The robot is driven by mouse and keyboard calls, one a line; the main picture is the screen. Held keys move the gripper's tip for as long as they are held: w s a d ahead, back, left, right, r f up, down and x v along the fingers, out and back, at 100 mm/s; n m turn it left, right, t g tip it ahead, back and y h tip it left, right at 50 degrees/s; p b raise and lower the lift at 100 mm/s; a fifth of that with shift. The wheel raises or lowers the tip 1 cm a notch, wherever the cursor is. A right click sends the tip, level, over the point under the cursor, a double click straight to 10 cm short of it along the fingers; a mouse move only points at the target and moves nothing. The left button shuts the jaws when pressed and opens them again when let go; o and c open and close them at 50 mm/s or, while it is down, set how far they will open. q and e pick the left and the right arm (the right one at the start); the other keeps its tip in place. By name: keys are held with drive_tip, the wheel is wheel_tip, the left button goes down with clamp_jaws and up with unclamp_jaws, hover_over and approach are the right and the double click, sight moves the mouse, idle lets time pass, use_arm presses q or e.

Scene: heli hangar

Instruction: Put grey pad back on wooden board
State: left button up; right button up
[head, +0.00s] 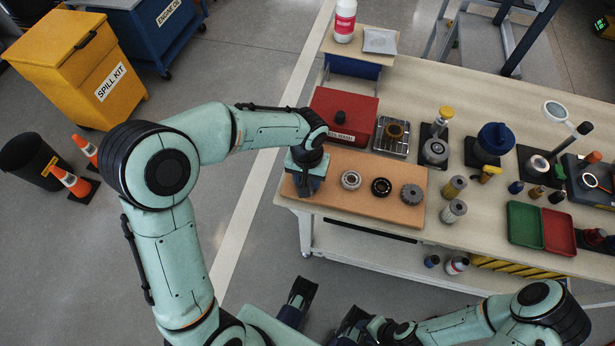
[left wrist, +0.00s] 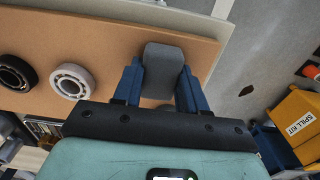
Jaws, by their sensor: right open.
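My left gripper (head: 305,187) is at the left end of the brown wooden board (head: 335,201). In the left wrist view its blue fingers (left wrist: 157,88) are closed on the sides of a dark grey pad (left wrist: 164,65). The pad is over the board's end (left wrist: 105,45); I cannot tell whether it touches the board. In the head view the pad is hidden by the gripper. My right gripper (head: 323,312) is open and empty, low in the head view, in front of the bench.
On the board stand a light ring bearing (head: 351,180), a dark bearing (head: 381,187) and a grey gear (head: 412,194). A red box (head: 343,112) is behind it. Bottles and a green tray (head: 525,224) are to the right.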

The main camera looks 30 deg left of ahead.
use_arm(q)
drive_tip(key=o, duration=0.4)
wheel_tip(320, 180, up, 12)
drive_tip(key=shift+r+p, duration=0.2)
drive_tip(key=shift+p, duration=1)
